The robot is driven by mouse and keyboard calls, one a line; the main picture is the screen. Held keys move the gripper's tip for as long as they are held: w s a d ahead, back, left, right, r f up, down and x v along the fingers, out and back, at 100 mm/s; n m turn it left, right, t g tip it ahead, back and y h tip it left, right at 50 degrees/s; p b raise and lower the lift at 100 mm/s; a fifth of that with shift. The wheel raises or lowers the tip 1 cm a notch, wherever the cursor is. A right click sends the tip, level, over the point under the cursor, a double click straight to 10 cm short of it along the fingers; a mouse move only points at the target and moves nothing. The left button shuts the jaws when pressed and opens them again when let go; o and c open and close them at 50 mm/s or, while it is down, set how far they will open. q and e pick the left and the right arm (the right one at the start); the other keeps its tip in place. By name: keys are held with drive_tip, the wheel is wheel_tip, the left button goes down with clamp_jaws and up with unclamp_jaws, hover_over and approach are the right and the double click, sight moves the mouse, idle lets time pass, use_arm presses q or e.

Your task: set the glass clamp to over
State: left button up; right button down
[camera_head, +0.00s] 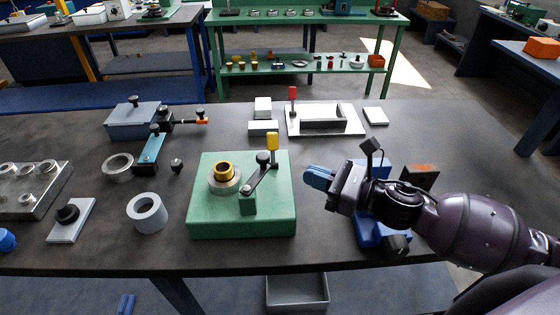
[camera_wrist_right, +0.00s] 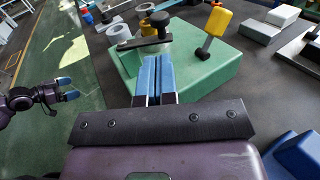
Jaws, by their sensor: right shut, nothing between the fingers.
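A green block (camera_head: 205,218) stands mid-table, bearing a brass ring (camera_head: 225,171) in a steel collar (camera_head: 222,187). A dark swing arm with a black knob (camera_head: 263,157) sits on a green post right of the ring; it looks beside the ring, not over it. A yellow handle (camera_head: 272,141) stands behind the arm. I cannot tell for certain which part is the glass clamp. My right gripper (camera_head: 318,178) is shut and empty, right of the block; its blue fingers (camera_wrist_right: 155,78) point toward the arm in the wrist view. My left gripper (camera_wrist_right: 67,88) is open, away from the table.
A white plate with a red handle (camera_head: 292,93) lies behind the block. A grey ring (camera_head: 147,213), a blue-grey fixture (camera_head: 133,121) and a steel block (camera_head: 30,195) lie left. Blue blocks (camera_head: 368,232) lie under my right arm.

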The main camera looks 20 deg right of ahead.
sight(269, 160)
drive_tip(key=p+x, duration=0.1)
drive_tip(key=x, duration=0.6)
drive_tip(key=shift+w+a, duration=0.25)
drive_tip(key=shift+w+f, duration=0.1)
drive_tip(key=shift+w, duration=0.1)
